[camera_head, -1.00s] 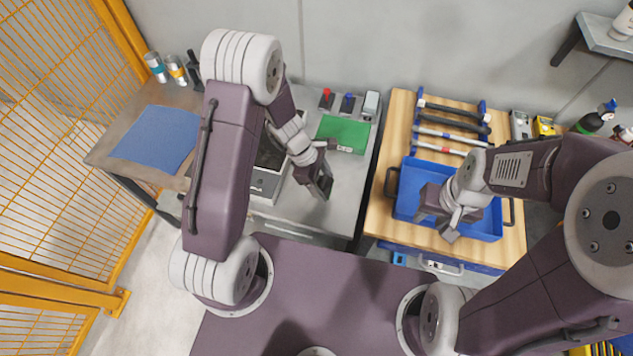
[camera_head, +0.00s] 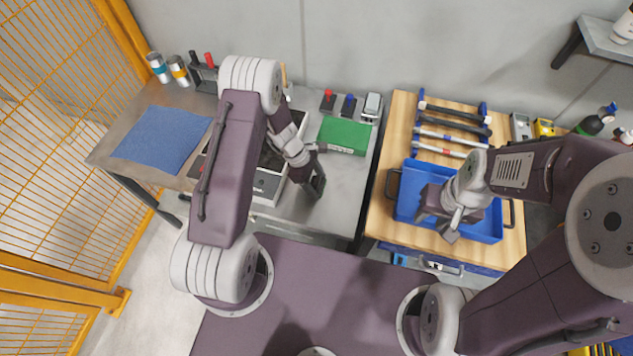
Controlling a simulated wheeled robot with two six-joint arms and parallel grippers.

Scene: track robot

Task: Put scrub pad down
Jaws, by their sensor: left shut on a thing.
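My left gripper (camera_head: 314,186) is shut, pointing down over the grey bench top (camera_head: 345,190), just right of a grey open box (camera_head: 268,186). The scrub pad in it can hardly be made out: the jaws and whatever is between them show only as a dark shape. I cannot tell whether it touches the bench. My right gripper (camera_head: 440,226) hangs over the blue tray (camera_head: 487,229), its fingers apart and nothing seen between them.
A green flat item (camera_head: 343,134) lies behind my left gripper. A blue cloth (camera_head: 162,140) lies on the left. The grey bench's front right is clear.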

